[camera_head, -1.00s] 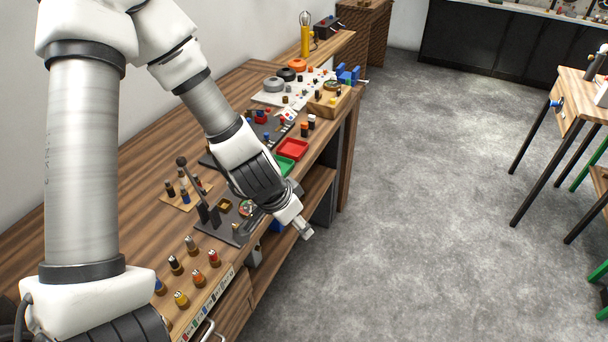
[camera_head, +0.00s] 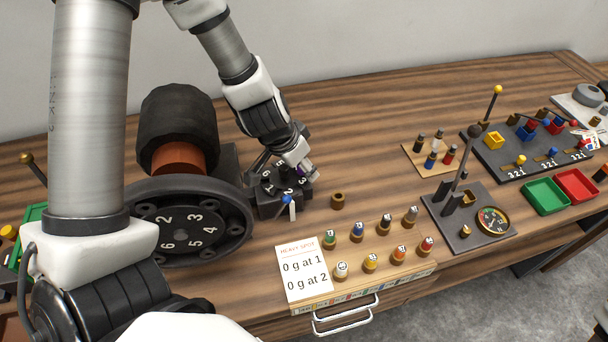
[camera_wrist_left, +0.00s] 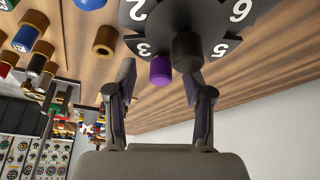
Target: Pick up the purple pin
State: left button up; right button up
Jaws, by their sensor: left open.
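The purple pin (camera_wrist_left: 160,70) stands at the rim of a dark numbered disc (camera_wrist_left: 215,15), beside a dark round knob (camera_wrist_left: 187,52), in the left wrist view. My left gripper (camera_wrist_left: 157,78) is open, its two fingers on either side of the pin and knob, with no clear grip on either. In the head view my left gripper (camera_head: 303,172) is over the small numbered disc (camera_head: 268,188), and the pin is mostly hidden by it. A blue-headed pin (camera_head: 287,200) leans at the disc's front. My right gripper is not in view.
A large black numbered wheel (camera_head: 180,232) stands left of the disc. An empty brown socket (camera_head: 337,201), a white card (camera_head: 304,270) and a rack with several coloured pegs (camera_head: 370,262) are to the right. Bare wood (camera_head: 350,130) lies behind.

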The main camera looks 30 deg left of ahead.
pick_arm(q)
jog(key=shift+s+a+r, duration=0.1)
jog(key=shift+s+r, duration=0.05)
jog(key=shift+c, duration=0.7)
jog(key=shift+s, duration=0.1)
grip_shut()
jog(key=shift+r, duration=0.1)
jog(key=shift+r+p, duration=0.3)
jog(key=shift+p, duration=0.1)
notch_tip(320, 180, up, 17)
jog(key=p, duration=1.5)
jog(key=shift+r, duration=0.15)
